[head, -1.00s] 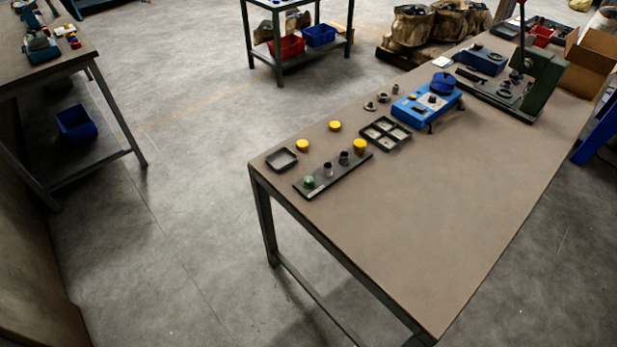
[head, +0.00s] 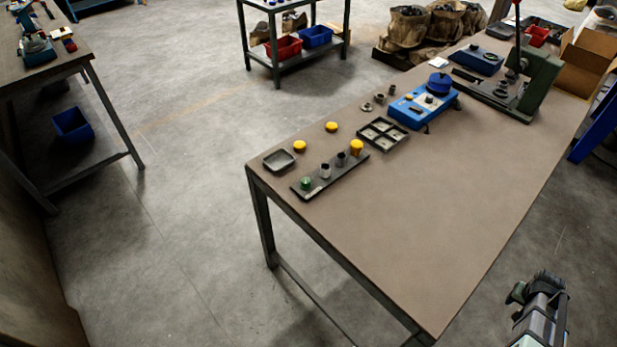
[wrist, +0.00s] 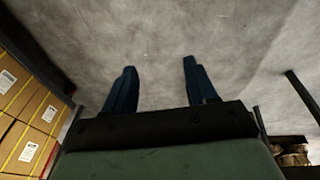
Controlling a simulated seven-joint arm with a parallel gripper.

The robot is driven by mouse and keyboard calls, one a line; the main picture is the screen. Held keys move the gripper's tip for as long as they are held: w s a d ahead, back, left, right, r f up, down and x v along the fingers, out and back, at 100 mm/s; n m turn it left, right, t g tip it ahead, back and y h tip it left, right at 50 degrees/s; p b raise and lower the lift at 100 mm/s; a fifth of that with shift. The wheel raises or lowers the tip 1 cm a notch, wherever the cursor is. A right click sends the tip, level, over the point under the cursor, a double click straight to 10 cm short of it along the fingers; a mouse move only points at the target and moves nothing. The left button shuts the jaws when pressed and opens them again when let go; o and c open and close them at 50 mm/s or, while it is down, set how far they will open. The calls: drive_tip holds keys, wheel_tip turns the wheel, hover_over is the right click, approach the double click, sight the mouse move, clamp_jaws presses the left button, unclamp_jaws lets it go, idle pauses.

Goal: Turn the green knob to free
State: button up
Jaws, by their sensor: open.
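A small green knob (head: 306,183) stands at the near left end of a dark strip (head: 315,187) on the brown workbench (head: 430,230). Two grey cylinders and a yellow-topped piece stand in a row behind it on the same strip. The knob is too small to read its setting. My gripper (wrist: 158,72) shows in the wrist view with two dark blue fingers apart and nothing between them, over bare grey floor. In the head view part of my arm (head: 540,310) shows at the lower right, beyond the bench's right edge and far from the knob.
A small dark tray (head: 279,160), two yellow caps (head: 331,127), a four-compartment tray (head: 383,133) and a blue fixture (head: 422,108) lie near the strip. A green press (head: 535,80) stands at the far end. The bench's near right part is clear. Cardboard boxes (wrist: 25,120) show in the wrist view.

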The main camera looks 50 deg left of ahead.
drive_tip(key=w+a+r+t, duration=0.3)
drive_tip(key=w+r+t, duration=0.2)
drive_tip(key=w+r, duration=1.35)
drive_tip(key=a+r, duration=0.2)
drive_tip(key=a, duration=0.2)
drive_tip(key=a+r+n+y, duration=0.1)
drive_tip(key=a+r, duration=0.1)
drive_tip(key=a, duration=0.3)
drive_tip(key=a+r+y, duration=0.1)
drive_tip(key=a+r, duration=0.1)
drive_tip(key=a, duration=0.3)
drive_tip(key=shift+s+r+n, duration=0.15)
drive_tip(key=shift+r+n, duration=0.25)
drive_tip(key=s+a+r+n+g+y, duration=0.1)
drive_tip(key=s+a+r+y, duration=0.15)
drive_tip(key=a, duration=0.65)
drive_tip(key=s+a+r+n+g+y, duration=0.15)
drive_tip(key=s+a, duration=0.25)
drive_tip(key=a, duration=0.6)
wheel_tip(320, 180, up, 8)
drive_tip(key=n+g+h, duration=0.3)
drive_tip(key=g+h, duration=0.2)
hover_over(306, 180)
wheel_tip(306, 180, down, 13)
